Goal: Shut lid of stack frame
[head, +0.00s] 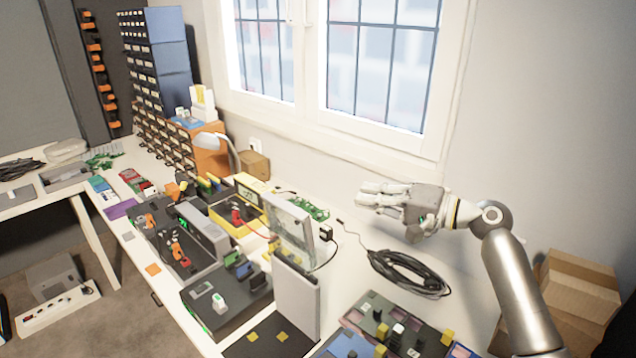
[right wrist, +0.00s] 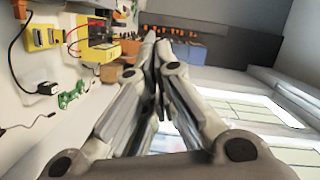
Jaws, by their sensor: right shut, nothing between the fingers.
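My right gripper (head: 363,198) is shut and empty, raised above the white bench near the window wall. Its closed fingers also show in the right wrist view (right wrist: 152,42). An upright light grey panel (head: 297,302), which looks like an open lid, stands at the front middle of the bench beside a dark flat base (head: 262,340) with yellow squares. A translucent upright panel (head: 288,228) stands just behind it. I cannot tell for certain which one belongs to the stack frame. The gripper is to the right of both panels and apart from them. My left gripper is not in view.
A dark box (head: 222,305) with small modules is left of the grey panel. A coiled black cable (head: 408,274) lies on the bench below my right arm. A tray of parts (head: 415,335) is at the front right. Cartons (head: 575,290) stand at far right.

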